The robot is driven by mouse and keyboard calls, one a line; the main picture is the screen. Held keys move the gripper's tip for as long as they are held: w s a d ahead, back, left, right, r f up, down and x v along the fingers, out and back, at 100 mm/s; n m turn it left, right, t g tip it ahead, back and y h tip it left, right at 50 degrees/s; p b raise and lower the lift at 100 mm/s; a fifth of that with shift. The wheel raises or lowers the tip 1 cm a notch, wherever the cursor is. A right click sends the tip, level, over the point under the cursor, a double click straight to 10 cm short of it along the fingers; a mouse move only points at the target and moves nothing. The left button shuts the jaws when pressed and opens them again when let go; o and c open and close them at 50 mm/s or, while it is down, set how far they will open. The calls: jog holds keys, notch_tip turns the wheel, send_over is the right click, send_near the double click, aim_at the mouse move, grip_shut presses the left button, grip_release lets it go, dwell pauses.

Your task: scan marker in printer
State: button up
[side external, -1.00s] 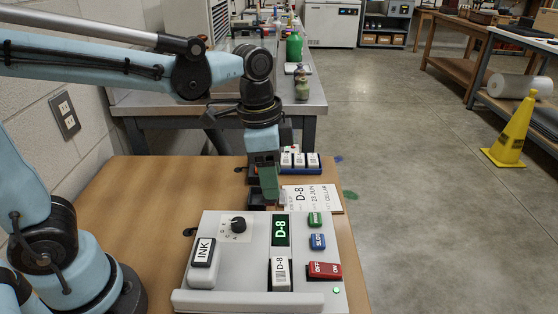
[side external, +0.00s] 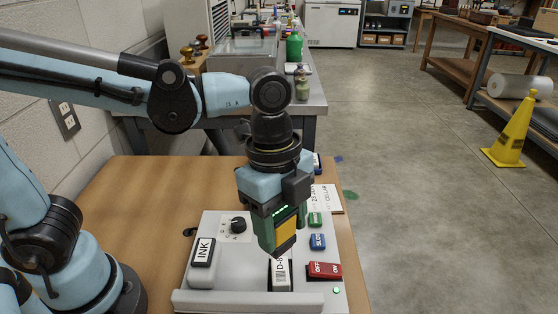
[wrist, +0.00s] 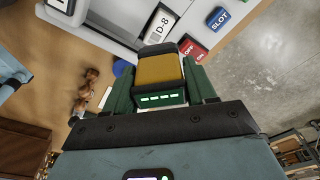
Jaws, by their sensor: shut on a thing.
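My gripper (side external: 278,240) has green fingers and is shut on a yellow block with a dark end (wrist: 158,70). Green lights show beside the block. The grey printer (side external: 225,295) lies on the brown table. A white D-8 marker (side external: 280,274) with a barcode stands in its front slot, and it also shows in the wrist view (wrist: 158,24). The block's end is close above or behind the marker; I cannot tell whether they touch. The printer's display is hidden behind my gripper. A white INK piece (side external: 203,252) sits at the printer's left.
The printer has a dark knob (side external: 238,226), a green button (side external: 315,219), a blue SLOT button (side external: 318,241) and a red OFF/ON switch (side external: 325,270). A paper slip (side external: 327,198) lies behind. A yellow floor sign (side external: 511,133) stands far right.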

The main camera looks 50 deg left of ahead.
aim_at(281, 248)
jog(key=shift+f, duration=2.25)
jog(key=shift+f, duration=0.6)
dwell(0.3)
jog(key=shift+r, duration=3.55)
